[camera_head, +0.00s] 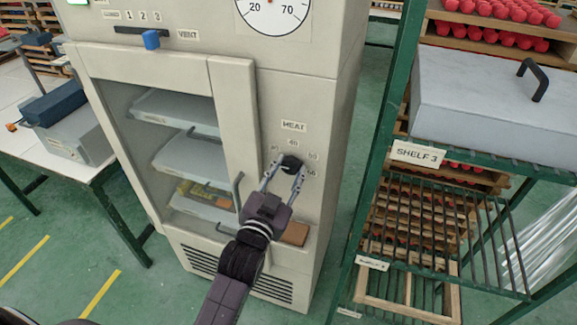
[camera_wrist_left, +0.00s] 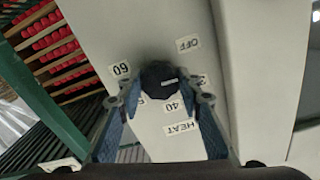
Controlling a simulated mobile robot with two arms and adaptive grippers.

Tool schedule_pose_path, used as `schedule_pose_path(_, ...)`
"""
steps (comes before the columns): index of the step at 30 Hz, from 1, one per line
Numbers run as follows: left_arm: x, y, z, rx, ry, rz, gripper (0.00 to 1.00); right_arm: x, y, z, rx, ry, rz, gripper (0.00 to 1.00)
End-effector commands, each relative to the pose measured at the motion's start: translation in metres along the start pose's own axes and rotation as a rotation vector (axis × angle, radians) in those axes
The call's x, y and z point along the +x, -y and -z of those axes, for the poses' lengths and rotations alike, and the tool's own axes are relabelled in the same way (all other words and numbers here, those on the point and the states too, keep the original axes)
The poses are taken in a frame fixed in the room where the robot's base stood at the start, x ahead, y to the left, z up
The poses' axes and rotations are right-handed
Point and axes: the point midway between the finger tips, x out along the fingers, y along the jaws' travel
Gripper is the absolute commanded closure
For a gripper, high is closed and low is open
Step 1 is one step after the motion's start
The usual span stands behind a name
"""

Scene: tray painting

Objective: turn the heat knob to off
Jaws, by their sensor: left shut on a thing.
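The black heat knob (camera_head: 291,162) is on the cabinet front, below the HEAT label (camera_head: 293,126). My left gripper (camera_head: 287,168) reaches it from below, shut on the knob with one finger on each side. In the left wrist view the knob (camera_wrist_left: 159,76) shows beyond the fingers of the left gripper (camera_wrist_left: 159,98). A short white mark on the knob lies toward the partly hidden label at its right. My right gripper is not in view.
The cabinet door handle (camera_head: 237,190) is just left of my left gripper. A green rack (camera_head: 377,160) with a grey box (camera_head: 470,95) stands close at the right. A blue vent slider (camera_head: 151,40) is higher on the cabinet. A table (camera_head: 95,172) stands at the left.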

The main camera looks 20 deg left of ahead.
Motion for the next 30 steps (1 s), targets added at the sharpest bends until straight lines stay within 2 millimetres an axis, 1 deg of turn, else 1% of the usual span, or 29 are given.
schedule_pose_path(1, 0.000, 0.000, -0.001, -0.048, 0.007, 0.000, 0.91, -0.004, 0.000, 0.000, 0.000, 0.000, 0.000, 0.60)
schedule_pose_path(6, -0.001, -0.001, -0.001, -0.203, 0.008, -0.001, 0.91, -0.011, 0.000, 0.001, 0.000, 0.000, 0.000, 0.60)
schedule_pose_path(15, -0.001, -0.001, -0.002, -0.427, 0.008, -0.001, 0.91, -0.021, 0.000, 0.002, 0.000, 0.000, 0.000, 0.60)
schedule_pose_path(22, -0.001, -0.002, -0.002, -0.528, 0.007, -0.001, 0.91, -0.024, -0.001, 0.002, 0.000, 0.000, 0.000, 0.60)
schedule_pose_path(30, -0.001, -0.002, -0.003, -0.574, 0.008, -0.001, 0.91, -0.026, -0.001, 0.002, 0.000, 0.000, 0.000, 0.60)
